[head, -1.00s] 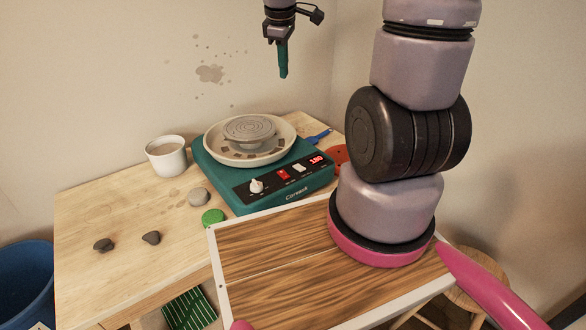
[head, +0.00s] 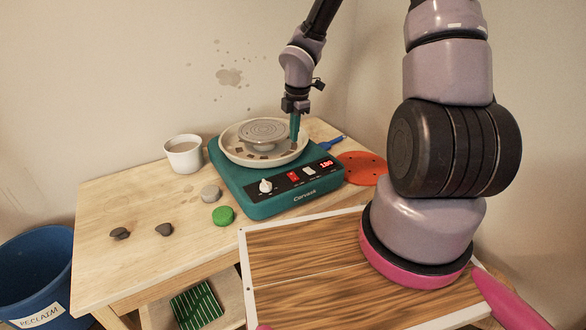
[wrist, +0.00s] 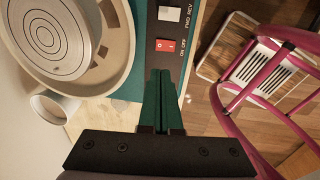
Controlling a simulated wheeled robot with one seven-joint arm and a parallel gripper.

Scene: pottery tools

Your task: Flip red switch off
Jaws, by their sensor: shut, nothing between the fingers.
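The red switch (head: 293,177) sits on the black front panel of the teal pottery wheel (head: 262,203), between a white knob (head: 265,186) and a white switch (head: 309,170). A red display at the panel's right end reads 180. In the wrist view the red rocker switch (wrist: 166,45) has "ON OFF" printed beside it. My gripper (head: 295,138) is shut and empty, pointing down over the basin's right edge, behind the panel in the head view. In the wrist view its shut teal fingers (wrist: 161,75) end close to the red switch; contact cannot be told.
The wheel's cream basin (head: 228,147) stands beside the fingers. A mug (head: 184,154), a green disc (head: 223,216), a grey stone (head: 210,193) and dark lumps (head: 164,229) lie on the wooden table. An orange disc (head: 362,168) lies right of the wheel.

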